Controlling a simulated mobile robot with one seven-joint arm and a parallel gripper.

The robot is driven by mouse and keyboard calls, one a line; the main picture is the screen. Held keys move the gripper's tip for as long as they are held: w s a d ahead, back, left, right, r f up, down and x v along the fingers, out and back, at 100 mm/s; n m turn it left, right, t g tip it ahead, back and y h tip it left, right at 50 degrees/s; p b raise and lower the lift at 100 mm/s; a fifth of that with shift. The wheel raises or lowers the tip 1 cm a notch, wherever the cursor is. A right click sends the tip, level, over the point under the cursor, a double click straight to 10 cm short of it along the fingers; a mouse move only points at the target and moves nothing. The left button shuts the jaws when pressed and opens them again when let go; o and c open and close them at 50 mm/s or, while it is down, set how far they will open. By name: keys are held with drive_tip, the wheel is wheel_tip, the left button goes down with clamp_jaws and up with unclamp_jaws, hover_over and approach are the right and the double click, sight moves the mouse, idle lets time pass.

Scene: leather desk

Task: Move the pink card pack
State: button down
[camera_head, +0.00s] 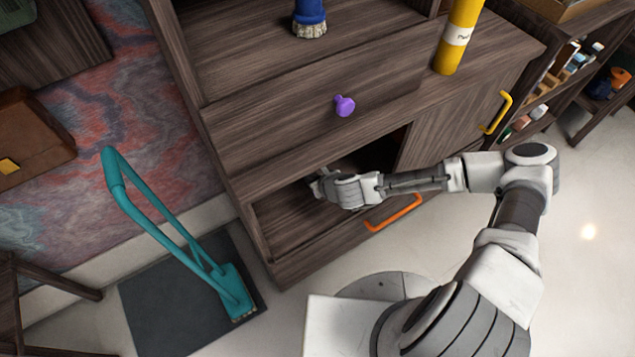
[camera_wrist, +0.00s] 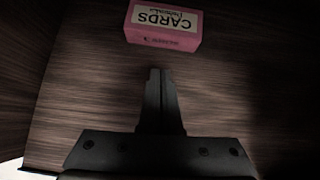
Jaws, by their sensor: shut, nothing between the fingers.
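The pink card pack (camera_wrist: 163,25) shows at the top of the wrist view, with a white label reading "CARDS" that appears upside down. It lies on a dark wooden surface (camera_wrist: 85,90) inside the desk's open compartment. My gripper (camera_wrist: 159,72) is shut and empty, its fingertips pointing at the pack with a gap between them. In the head view my gripper (camera_head: 318,187) reaches into the open compartment (camera_head: 290,215) below the panel with the purple knob (camera_head: 344,106). The card pack is hidden in the head view.
An orange handle (camera_head: 394,212) is on the front below the opening. A door with a yellow handle (camera_head: 496,113) is to the right. A yellow cylinder (camera_head: 457,38) and a blue brush (camera_head: 309,18) stand above. A teal long-handled tool (camera_head: 175,230) stands on a dark mat (camera_head: 150,305).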

drive_tip(key=w, duration=0.1)
drive_tip(key=w+a+f+b, duration=0.1)
drive_tip(key=w+a, duration=0.1)
drive_tip(key=shift+w+a+f, duration=0.1)
drive_tip(key=shift+a+f, duration=0.15)
drive_tip(key=shift+f, duration=0.05)
drive_tip(key=shift+w+a+r+b, duration=0.15)
drive_tip(key=shift+w+a+b, duration=0.2)
drive_tip(key=shift+w+a, duration=0.15)
drive_tip(key=shift+w, duration=0.1)
drive_tip(key=shift+w+a, duration=0.2)
drive_tip(key=shift+w+a+p, duration=0.4)
drive_tip(key=shift+w+a, duration=0.15)
drive_tip(key=shift+w, duration=0.15)
drive_tip(key=shift+w+a+p, duration=0.4)
drive_tip(key=shift+w+a, duration=0.1)
drive_tip(key=shift+w, duration=0.2)
drive_tip(key=shift+s+d, duration=0.1)
